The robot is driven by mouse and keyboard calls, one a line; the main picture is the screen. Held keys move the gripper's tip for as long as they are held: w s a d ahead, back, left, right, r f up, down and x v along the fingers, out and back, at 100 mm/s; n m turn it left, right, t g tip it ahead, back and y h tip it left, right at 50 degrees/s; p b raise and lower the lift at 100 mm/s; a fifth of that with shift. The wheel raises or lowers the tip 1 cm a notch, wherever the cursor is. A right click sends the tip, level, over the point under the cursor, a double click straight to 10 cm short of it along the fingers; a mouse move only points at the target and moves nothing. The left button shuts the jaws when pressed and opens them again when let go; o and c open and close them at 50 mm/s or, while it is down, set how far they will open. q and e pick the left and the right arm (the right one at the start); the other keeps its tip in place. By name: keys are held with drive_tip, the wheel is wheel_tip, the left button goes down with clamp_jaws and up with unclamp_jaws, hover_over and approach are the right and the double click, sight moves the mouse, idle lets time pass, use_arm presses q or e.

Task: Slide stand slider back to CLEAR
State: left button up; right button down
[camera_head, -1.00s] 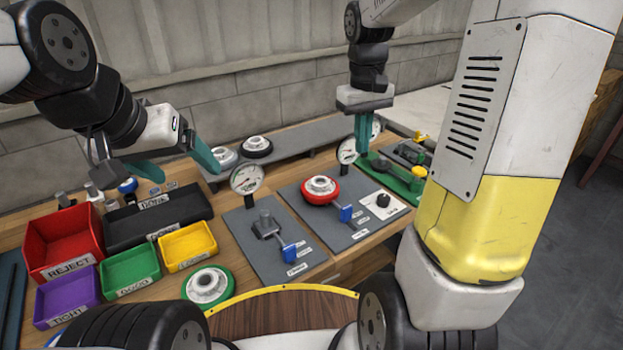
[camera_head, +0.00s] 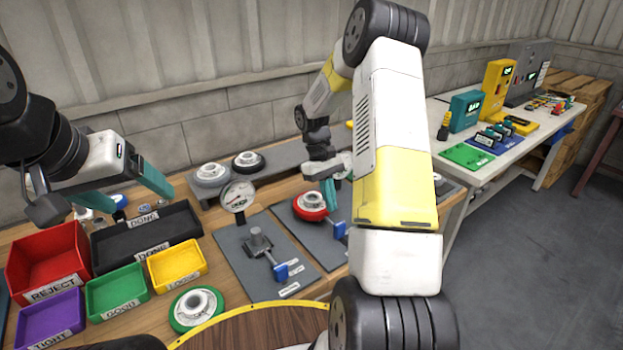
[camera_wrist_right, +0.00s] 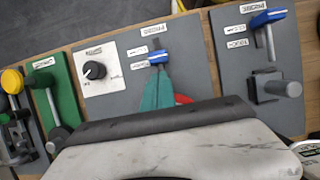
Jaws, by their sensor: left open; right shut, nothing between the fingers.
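Two dark grey stands sit side by side on the wooden bench. The right stand (camera_head: 311,235) carries a ring part with a red rim (camera_head: 310,206) and a slider with a blue handle (camera_head: 340,231), partly hidden by my right arm. My right gripper (camera_head: 328,192) is shut and empty above this stand. In the right wrist view its teal fingers (camera_wrist_right: 157,92) are right by the blue handle (camera_wrist_right: 159,56); I cannot tell whether they touch. The left stand (camera_head: 250,287) has its own blue-handled slider (camera_head: 282,271). My left gripper (camera_head: 118,190) is open above the bins.
A dial gauge (camera_head: 238,196) stands behind the left stand. Red (camera_head: 45,265), green (camera_head: 117,293) and yellow (camera_head: 177,266) bins and a black tray (camera_head: 147,236) fill the left. A black knob (camera_wrist_right: 95,70) sits beside the right stand's slider.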

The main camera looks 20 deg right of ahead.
sight(339, 233)
drive_tip(key=shift+x, duration=1.8)
